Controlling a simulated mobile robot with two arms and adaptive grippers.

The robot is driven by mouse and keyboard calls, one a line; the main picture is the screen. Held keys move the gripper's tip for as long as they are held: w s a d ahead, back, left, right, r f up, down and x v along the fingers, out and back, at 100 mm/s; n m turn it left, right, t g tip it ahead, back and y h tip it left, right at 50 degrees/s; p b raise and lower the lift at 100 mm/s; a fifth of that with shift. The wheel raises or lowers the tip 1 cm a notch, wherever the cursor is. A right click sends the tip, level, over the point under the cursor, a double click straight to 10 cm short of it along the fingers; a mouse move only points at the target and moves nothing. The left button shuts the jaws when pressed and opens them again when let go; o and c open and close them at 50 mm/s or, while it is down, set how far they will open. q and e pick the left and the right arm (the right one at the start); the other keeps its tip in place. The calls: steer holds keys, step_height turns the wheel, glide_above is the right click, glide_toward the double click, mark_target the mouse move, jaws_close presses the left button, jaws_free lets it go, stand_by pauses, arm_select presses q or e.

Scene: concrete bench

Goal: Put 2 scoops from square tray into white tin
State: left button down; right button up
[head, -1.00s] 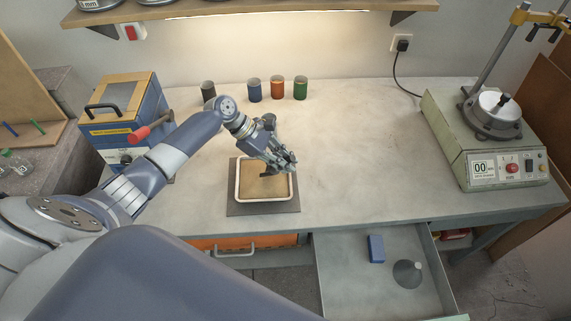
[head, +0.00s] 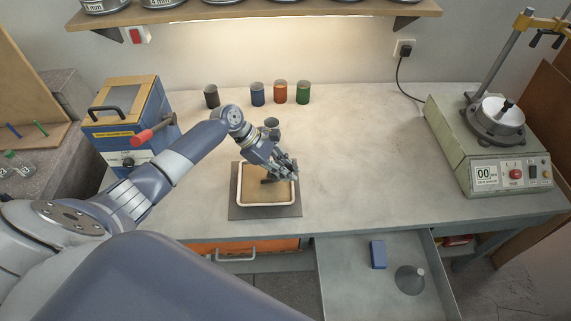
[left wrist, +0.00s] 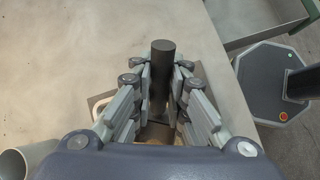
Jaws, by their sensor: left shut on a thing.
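The square tray (head: 266,204) has a white rim and holds brown, sand-like material. It lies on a dark mat at the bench's front, left of centre. My left gripper (head: 284,172) is over the tray's right half, shut on the dark scoop (head: 268,181). The scoop's handle (left wrist: 162,62) stands between the fingers in the left wrist view. The scoop's lower end is at the material; its bowl and load are hidden. My right gripper is out of view.
Black, blue, orange and green tins (head: 280,92) stand at the back. A blue box machine (head: 128,120) is at left, a tabletop machine (head: 495,150) at right. An open drawer (head: 340,290) juts out in front. The bench right of the tray is clear.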

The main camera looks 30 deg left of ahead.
arm_select(q)
steer(key=shift+d+f+y+p, duration=0.2)
steer(key=shift+f+y+p, duration=0.35)
steer(key=shift+p, duration=0.3)
steer(key=shift+d+f+y+p, duration=0.2)
steer(key=shift+f+y+p, duration=0.5)
steer(key=shift+f, duration=0.25)
steer(key=shift+a, duration=0.1)
steer(key=shift+a, duration=1.4)
steer(key=shift+d+p, duration=0.9)
steer(key=shift+d, duration=0.65)
steer(key=shift+a, duration=1.55)
